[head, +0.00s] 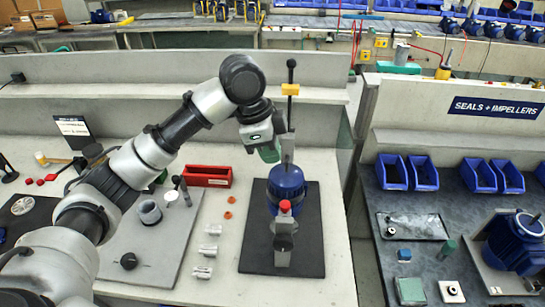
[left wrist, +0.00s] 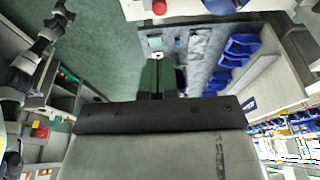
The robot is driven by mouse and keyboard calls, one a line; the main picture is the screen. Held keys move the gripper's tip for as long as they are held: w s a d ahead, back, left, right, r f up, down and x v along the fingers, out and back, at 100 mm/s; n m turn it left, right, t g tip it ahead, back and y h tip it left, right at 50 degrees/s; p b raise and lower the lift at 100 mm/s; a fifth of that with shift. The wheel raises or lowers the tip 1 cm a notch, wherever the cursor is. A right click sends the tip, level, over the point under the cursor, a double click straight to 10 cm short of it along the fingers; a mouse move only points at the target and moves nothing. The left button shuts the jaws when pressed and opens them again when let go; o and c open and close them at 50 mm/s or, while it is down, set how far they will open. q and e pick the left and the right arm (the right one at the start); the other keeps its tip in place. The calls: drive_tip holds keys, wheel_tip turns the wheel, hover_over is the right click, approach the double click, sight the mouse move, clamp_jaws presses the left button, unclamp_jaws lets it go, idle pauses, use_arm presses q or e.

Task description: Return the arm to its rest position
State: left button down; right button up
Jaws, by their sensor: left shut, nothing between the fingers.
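My left arm reaches in from the left in the head view, raised over the bench, its elbow bent high. My left gripper (head: 269,153) is at the end of it, its green fingers above and just left of the top of a blue pump (head: 287,190). Whether the fingers touch the pump cannot be told from this angle. In the left wrist view the gripper (left wrist: 157,78) shows its green fingers closed together with nothing between them. My right gripper is in neither view.
The pump stands on a dark mat (head: 254,250). A red bin (head: 207,176), orange rings and metal fittings lie left of it. A grey board (head: 150,268) holds a cylinder. A second bench (head: 372,210) with blue bins (head: 423,172) stands right, across a gap.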

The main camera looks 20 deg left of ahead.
use_arm(q)
drive_tip(key=shift+f, duration=0.1)
drive_tip(key=s+d+f+n+t+h, duration=0.1)
drive_tip(key=s+d+f+n, duration=0.15)
drive_tip(key=s+f, duration=0.45)
drive_tip(key=s+d+f+n+t, duration=0.1)
drive_tip(key=s+d+f+n, duration=0.15)
drive_tip(key=f, duration=0.75)
drive_tip(key=s+a+f+n+y, duration=0.2)
drive_tip(key=s+a+f+n, duration=0.15)
drive_tip(key=s, duration=0.45)
drive_tip(key=s+a+f+n+y, duration=0.25)
drive_tip(key=s+a+n, duration=0.25)
drive_tip(key=s, duration=0.4)
wheel_tip(320, 180, down, 28)
drive_tip(key=r+b, duration=0.1)
drive_tip(key=b, duration=0.2)
drive_tip(key=s+a+f+g+b, duration=0.1)
drive_tip(key=s+f+b, duration=0.1)
drive_tip(key=s+f, duration=0.6)
drive_tip(key=s+a+f+m+g+b, duration=0.1)
drive_tip(key=s+f, duration=0.7)
drive_tip(key=f, duration=0.6)
drive_tip(key=shift+s+a+b, duration=0.15)
drive_tip(key=shift+s+b, duration=0.15)
drive_tip(key=shift+b, duration=0.05)
